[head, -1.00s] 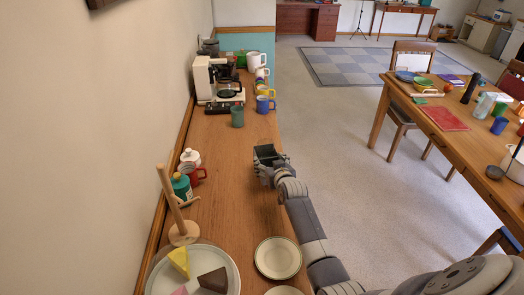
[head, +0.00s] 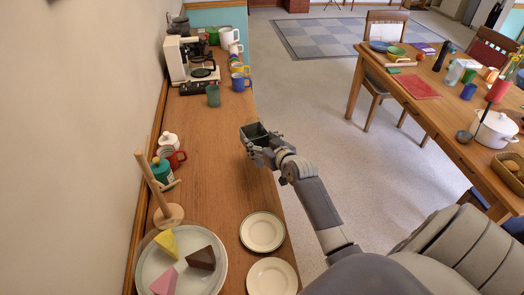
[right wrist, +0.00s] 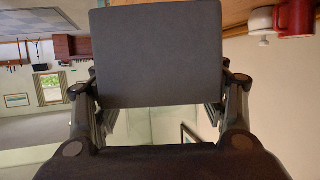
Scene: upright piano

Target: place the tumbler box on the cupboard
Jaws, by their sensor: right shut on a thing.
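The tumbler box (head: 254,131) is a small dark grey-green box with an open top. My right gripper (head: 262,146) is shut on it, at the front right edge of the long wooden cupboard top (head: 215,140). I cannot tell whether the box touches the wood or hangs just above it. In the right wrist view the box (right wrist: 157,55) shows as a flat dark grey face between the fingers (right wrist: 160,105). My left gripper is not in view.
Beyond the box are a green cup (head: 213,95), a coffee maker (head: 190,60) and mugs. Nearer are a red mug (head: 175,157), a wooden stand (head: 160,190), a cake plate (head: 190,282) and two small plates (head: 262,232). Bare wood lies left of the box.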

